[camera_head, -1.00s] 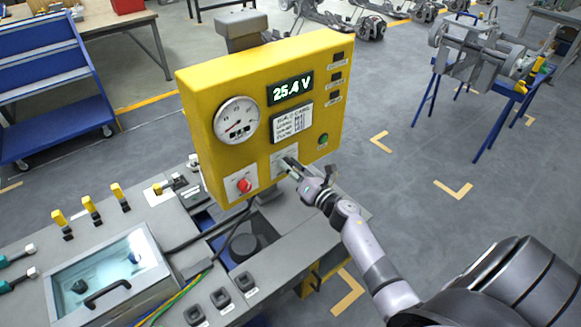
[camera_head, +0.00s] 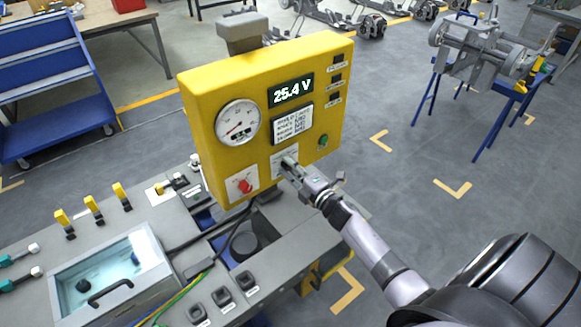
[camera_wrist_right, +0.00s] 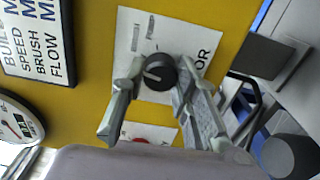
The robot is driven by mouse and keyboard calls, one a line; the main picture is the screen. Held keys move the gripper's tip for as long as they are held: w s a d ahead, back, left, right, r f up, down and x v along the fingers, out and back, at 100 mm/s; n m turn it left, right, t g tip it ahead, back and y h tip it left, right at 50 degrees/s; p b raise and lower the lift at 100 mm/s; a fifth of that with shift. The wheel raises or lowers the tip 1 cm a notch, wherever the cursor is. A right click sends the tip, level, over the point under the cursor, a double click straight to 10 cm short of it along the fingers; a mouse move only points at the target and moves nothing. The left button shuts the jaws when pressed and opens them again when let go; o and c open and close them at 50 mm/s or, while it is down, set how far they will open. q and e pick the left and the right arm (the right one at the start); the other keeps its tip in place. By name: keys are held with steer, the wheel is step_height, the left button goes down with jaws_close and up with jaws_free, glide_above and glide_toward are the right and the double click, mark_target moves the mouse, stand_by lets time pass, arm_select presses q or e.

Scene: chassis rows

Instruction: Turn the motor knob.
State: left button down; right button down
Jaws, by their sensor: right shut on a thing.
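The motor knob (camera_wrist_right: 158,72) is a round black knob with a light pointer line, on a white label plate (camera_wrist_right: 190,35) on the yellow panel (camera_head: 205,90). In the right wrist view the fingers of my right gripper (camera_wrist_right: 160,95) stand on both sides of the knob, shut on it. In the head view my right gripper (camera_head: 291,167) reaches the lower middle of the panel and hides most of the knob. My left gripper is in neither view.
A red knob (camera_head: 244,186) sits left of the gripper and a green button (camera_head: 323,140) to its upper right. A round gauge (camera_head: 238,122) and a 25.4 V display (camera_head: 291,91) are above. A glass-lidded box (camera_head: 115,275) stands on the bench.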

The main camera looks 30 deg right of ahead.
steer(key=shift+m, duration=1.2)
steer(key=c, duration=1.2)
jaws_free()
steer(key=shift+c, duration=0.2)
steer(key=s+d, duration=0.1)
steer(key=s, duration=1.1)
